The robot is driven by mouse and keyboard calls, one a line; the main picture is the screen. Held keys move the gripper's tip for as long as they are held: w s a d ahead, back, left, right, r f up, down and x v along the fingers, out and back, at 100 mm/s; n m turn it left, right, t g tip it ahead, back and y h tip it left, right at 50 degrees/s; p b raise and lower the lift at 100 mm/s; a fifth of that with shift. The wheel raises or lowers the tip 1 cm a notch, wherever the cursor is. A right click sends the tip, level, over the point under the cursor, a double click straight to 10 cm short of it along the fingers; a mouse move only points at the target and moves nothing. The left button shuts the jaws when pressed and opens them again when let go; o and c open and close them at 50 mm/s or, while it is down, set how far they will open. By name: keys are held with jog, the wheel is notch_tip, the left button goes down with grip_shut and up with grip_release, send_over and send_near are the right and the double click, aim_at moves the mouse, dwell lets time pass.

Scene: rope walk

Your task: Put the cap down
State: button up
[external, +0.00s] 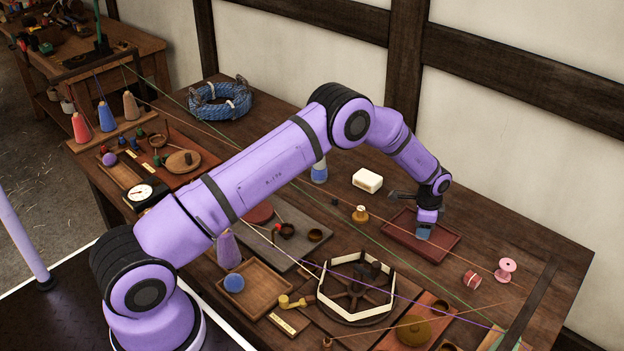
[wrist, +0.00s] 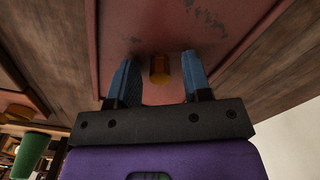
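In the wrist view my gripper (wrist: 158,62) has its two blue fingers spread apart. A small amber-yellow piece, apparently the cap (wrist: 158,70), is between the fingers, with a gap visible on each side. It appears to rest on the dull red tray (wrist: 150,20). In the external view my gripper (external: 424,232) points down over the red tray (external: 450,250), close to its floor. The cap is hidden there behind the gripper.
A white block (external: 367,180) and a small amber pot (external: 360,214) stand left of the tray. A pink spool (external: 506,270) and a red-and-white reel (external: 471,280) lie to its right. Stretched cords (external: 400,253) cross the table near the tray.

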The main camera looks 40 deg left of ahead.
jog(key=s+a+r+n+t, duration=0.1)
jog(key=s+a+r, duration=0.25)
jog(key=r, duration=1.25)
jog(key=s+a+r+n, duration=0.2)
jog(key=s+r, duration=0.2)
jog(key=r, duration=1.2)
jog(key=s+a+r+n+t, duration=0.2)
jog(key=s+a+r, duration=0.3)
jog(key=s+r, duration=0.7)
jog(key=s+a+r+n+t, duration=0.1)
jog(key=s+a+r+n, duration=0.15)
jog(key=s, duration=0.65)
jog(key=s+a+r+n, duration=0.15)
jog(key=s+r, duration=0.25)
jog(key=s, duration=0.4)
jog(key=s+a+f+n, duration=0.1)
jog(key=s, duration=0.7)
jog(key=s+a+f+n+t, duration=0.1)
jog(key=s+n, duration=0.1)
jog(key=s, duration=0.7)
jog(key=shift+a+f, duration=0.3)
jog(key=shift+f, duration=0.1)
